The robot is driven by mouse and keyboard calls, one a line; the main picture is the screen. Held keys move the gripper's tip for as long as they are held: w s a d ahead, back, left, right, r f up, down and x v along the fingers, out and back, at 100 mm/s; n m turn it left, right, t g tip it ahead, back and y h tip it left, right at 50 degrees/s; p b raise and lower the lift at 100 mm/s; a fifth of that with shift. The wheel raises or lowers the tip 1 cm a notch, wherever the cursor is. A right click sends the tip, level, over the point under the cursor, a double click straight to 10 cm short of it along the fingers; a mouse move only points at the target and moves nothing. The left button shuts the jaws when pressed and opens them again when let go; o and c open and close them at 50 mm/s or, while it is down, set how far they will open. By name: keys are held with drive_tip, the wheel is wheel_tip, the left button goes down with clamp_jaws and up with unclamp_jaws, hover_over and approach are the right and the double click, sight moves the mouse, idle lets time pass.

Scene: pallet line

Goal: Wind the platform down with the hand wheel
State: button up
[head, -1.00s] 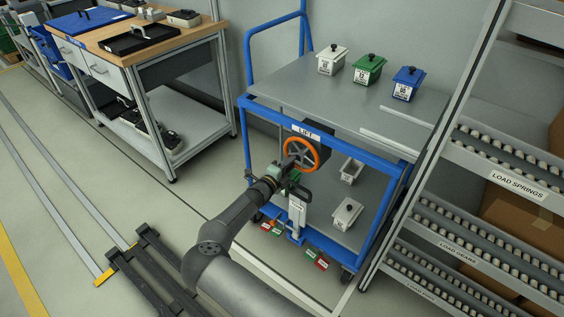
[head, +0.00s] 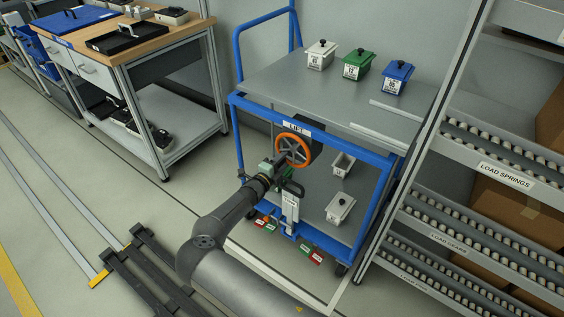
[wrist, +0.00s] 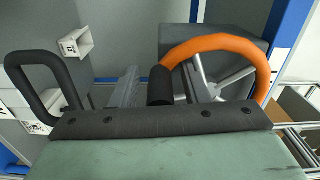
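The orange hand wheel (head: 306,160) is on the front of the blue-framed trolley, under the LIFT label (head: 297,127). The grey platform (head: 290,85) is the trolley's top. My gripper (head: 287,180) is at the wheel's lower left in the head view.
White (head: 321,57), green (head: 357,64) and blue (head: 397,77) lidded boxes stand on the platform. Two pale containers are on the shelf below. A roller rack (head: 480,200) is close on the right. A workbench (head: 125,45) stands left. Floor lies open between.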

drive_tip(key=v, duration=1.7)
drive_tip(key=shift+s+a, duration=0.2)
drive_tip(key=shift+d+r, duration=0.1)
drive_tip(key=s+d+r+m+g+p, duration=0.25)
drive_tip(key=d+r+m+g, duration=0.25)
drive_tip(key=d+m, duration=0.25)
drive_tip(key=s+d+r+m+g+p, duration=0.1)
drive_tip(key=s+d+r+m+g, duration=0.3)
drive_tip(key=d+m, duration=0.35)
drive_tip(key=s+d+r+m+g+p, duration=0.1)
drive_tip(key=s+d+r+m+g, duration=0.2)
drive_tip(key=d+r+m+g, duration=0.45)
drive_tip(key=s+d+r+m+t+y+p, duration=0.1)
drive_tip(key=s+r+m+y+p, duration=0.1)
drive_tip(key=s+r+m+y, duration=0.3)
drive_tip(key=s+d+r+m+t+y+p, duration=0.1)
drive_tip(key=s+r+m+y+p, duration=0.2)
drive_tip(key=s+r+m, duration=0.8)
drive_tip(key=s+m+y, duration=0.2)
drive_tip(key=s+m, duration=0.4)
drive_tip(key=m, duration=0.3)
drive_tip(key=shift+d+r, duration=0.15)
drive_tip(key=shift+d, duration=0.15)
